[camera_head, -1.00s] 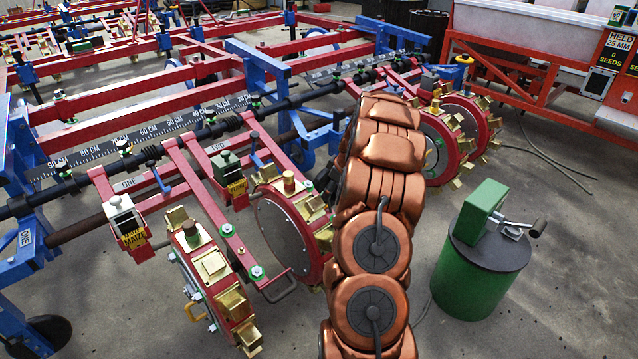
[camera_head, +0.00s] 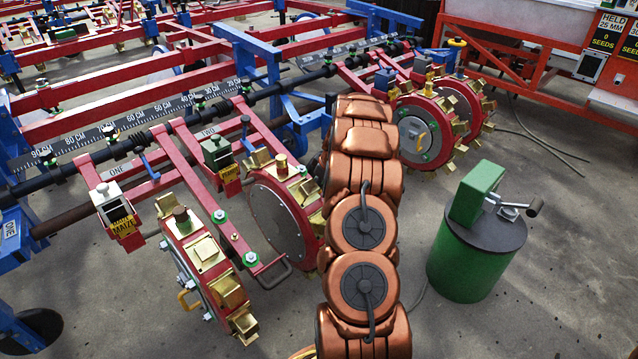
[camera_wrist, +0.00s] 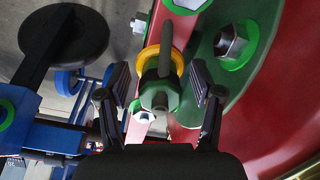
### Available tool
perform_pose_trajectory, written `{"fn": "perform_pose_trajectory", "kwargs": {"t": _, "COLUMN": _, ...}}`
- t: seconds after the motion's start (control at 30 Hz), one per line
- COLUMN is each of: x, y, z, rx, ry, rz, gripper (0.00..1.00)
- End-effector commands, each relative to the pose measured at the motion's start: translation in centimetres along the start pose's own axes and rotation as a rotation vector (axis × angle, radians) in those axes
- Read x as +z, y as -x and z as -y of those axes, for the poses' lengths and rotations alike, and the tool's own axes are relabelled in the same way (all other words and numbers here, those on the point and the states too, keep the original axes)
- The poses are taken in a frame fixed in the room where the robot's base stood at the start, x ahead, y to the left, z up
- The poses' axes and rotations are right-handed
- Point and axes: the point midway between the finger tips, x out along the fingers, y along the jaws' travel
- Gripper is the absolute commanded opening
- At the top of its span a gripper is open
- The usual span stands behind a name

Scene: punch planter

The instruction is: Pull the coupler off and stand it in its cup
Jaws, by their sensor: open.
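In the wrist view, my gripper (camera_wrist: 163,84) is open, one finger on each side of a dark green hex-shaped piece (camera_wrist: 160,94) with a grey centre. A dark pin (camera_wrist: 166,46) and a yellow ring (camera_wrist: 150,62) show just behind it. I cannot tell whether a finger touches it, nor whether this piece is the coupler. A red rim and green plate with a hex bolt (camera_wrist: 232,44) lie close on the right. In the head view my gripper is out of sight, with my copper arm in front. I cannot pick out the cup.
Red punch wheels with brass cups (camera_head: 205,252) hang from the red and blue frame, at left and behind my arm. A green drum (camera_head: 470,262) with a cranked box (camera_head: 478,192) stands on the right. A red seed-hopper stand (camera_head: 510,55) is behind.

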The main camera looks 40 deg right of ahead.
Motion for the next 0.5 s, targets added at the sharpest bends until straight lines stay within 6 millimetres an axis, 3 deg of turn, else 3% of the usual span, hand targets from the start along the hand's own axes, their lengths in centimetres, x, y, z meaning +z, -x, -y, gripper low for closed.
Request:
{"fn": "perform_pose_trajectory", "kwargs": {"t": 0.1, "x": 0.00, "y": 0.04, "z": -0.03, "rx": 0.001, "ry": 0.000, "rz": 0.000, "gripper": 0.65}}
{"fn": "perform_pose_trajectory", "kwargs": {"t": 0.5, "x": 0.00, "y": 0.04, "z": -0.02, "rx": 0.001, "ry": 0.000, "rz": 0.000, "gripper": 0.23}}
